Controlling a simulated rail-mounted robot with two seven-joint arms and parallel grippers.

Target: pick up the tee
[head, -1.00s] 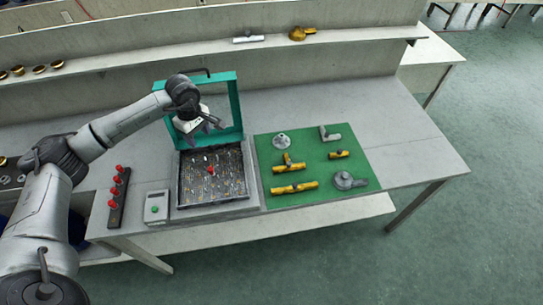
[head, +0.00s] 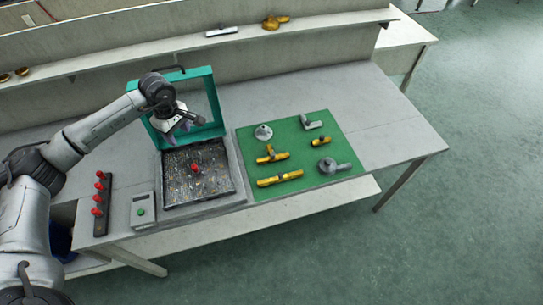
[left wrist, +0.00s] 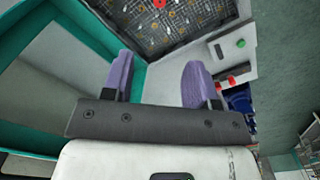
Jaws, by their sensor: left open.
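The tee (head: 271,155) looks to be the yellow T-shaped fitting lying on the green mat (head: 242,146), in its left half. My left gripper (head: 184,128) is open and empty in front of the teal frame, above the far edge of the dark grid plate. It is to the left of the mat and well apart from the tee. In the left wrist view, its two purple fingers (left wrist: 160,72) are spread with nothing between them. The tee does not show in the left wrist view. My right gripper is not in view.
The upright teal frame (head: 212,98) stands behind the grid plate (head: 225,188), which has a red knob (head: 194,168). Other yellow and grey fittings lie around the tee, including a yellow pipe piece (head: 280,179). The bench right of the mat is clear.

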